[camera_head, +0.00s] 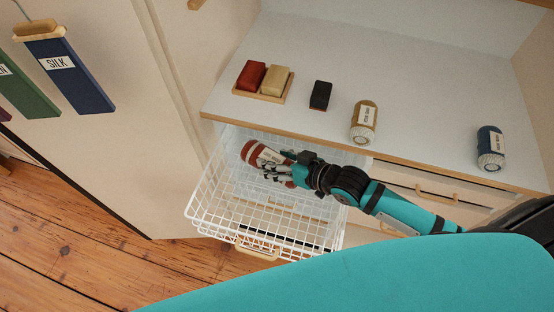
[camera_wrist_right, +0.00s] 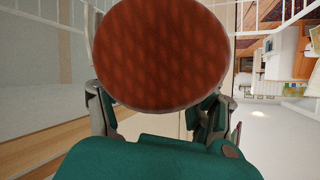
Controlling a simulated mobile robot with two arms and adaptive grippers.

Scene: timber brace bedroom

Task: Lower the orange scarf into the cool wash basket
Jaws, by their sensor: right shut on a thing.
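The orange scarf (camera_head: 250,151) is a rust-red roll with a white label band. In the wrist view its round, quilted end (camera_wrist_right: 160,55) fills the upper middle. My right gripper (camera_head: 283,168) is shut around the roll, with fingers on both sides of it. It holds the roll over or inside the white wire basket (camera_head: 203,221), which stands out below the counter; the exact height against the rim is hard to tell. The basket's visible floor looks empty, and no name shows on it. My left gripper is not in view.
The white counter (camera_head: 430,115) behind holds a wooden tray (camera_head: 259,96) with red and cream blocks, a dark block (camera_head: 320,95), a tan roll (camera_head: 365,118) and a navy roll (camera_head: 490,143). Drawers with wooden handles are right of the basket. A blue SILK tag (camera_head: 72,72) hangs left.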

